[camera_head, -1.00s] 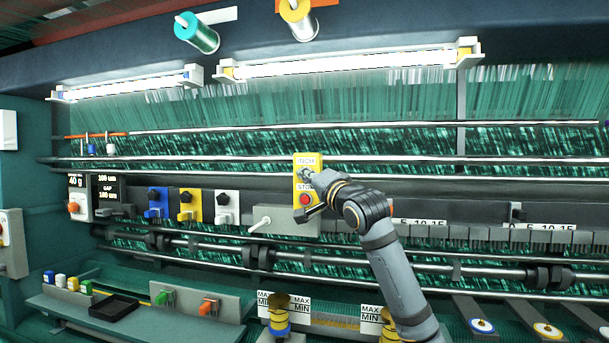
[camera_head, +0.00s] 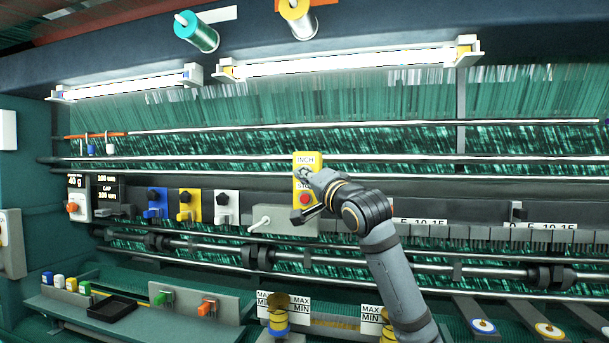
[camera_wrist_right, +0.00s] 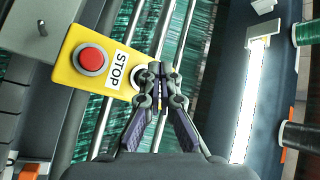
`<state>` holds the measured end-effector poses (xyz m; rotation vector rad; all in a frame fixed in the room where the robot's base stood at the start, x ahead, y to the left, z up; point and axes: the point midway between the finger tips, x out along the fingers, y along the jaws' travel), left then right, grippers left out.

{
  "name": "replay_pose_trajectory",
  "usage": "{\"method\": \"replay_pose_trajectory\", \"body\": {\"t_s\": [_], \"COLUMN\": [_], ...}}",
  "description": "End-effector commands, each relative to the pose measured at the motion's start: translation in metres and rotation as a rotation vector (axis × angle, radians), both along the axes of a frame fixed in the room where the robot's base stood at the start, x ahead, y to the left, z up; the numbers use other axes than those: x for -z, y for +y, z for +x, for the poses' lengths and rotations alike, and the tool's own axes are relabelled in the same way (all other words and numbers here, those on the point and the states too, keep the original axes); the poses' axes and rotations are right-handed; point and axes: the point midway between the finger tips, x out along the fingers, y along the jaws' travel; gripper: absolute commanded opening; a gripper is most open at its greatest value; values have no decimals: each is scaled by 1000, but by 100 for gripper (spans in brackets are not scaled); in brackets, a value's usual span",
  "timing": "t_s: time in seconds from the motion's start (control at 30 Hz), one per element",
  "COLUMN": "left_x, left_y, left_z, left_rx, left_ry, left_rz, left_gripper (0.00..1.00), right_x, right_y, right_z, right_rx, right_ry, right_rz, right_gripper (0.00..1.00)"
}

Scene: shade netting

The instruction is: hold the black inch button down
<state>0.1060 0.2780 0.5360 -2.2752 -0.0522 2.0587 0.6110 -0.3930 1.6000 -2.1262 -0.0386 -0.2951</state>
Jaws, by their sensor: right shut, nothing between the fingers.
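The yellow button box (camera_head: 297,184) is mounted at the middle of the machine, with an INCH label (camera_head: 306,160) above a red STOP button (camera_head: 305,199). My right gripper (camera_head: 305,174) is shut and empty, its fingertips at the spot just below the INCH label. The black inch button is hidden behind the fingertips. In the right wrist view the shut fingertips (camera_wrist_right: 155,72) overlap the end of the yellow box (camera_wrist_right: 103,38), beyond the STOP label, and part of a pale ring (camera_wrist_right: 137,76) shows beside them. I cannot tell whether the button is pressed. My left gripper is not in view.
The red STOP button (camera_wrist_right: 91,59) is close to the fingers. A grey box with a lever (camera_head: 283,219) is just left and below. Long steel rollers (camera_head: 200,163) run across behind. Blue, yellow and white knob plates (camera_head: 227,207) are further left.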

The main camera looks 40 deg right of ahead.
Motion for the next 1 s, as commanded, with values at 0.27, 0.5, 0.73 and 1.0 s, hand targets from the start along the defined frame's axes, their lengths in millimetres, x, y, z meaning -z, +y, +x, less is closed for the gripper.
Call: {"method": "replay_pose_trajectory", "body": {"t_s": [0.27, 0.5, 0.73, 1.0], "left_x": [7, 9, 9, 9], "left_y": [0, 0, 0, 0], "left_z": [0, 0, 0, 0], "left_rx": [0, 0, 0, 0], "left_ry": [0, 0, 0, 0], "left_rz": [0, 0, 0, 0], "left_gripper": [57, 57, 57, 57], "right_x": [1, 0, 0, 0], "right_y": [22, 33, 33, 33], "right_z": [-18, -28, -28, -28], "right_rx": [-3, 0, 0, 0], "right_ry": [-2, -1, -1, -1], "right_rz": [0, 0, 1, 0], "right_gripper": [0, 0, 0, 0]}}
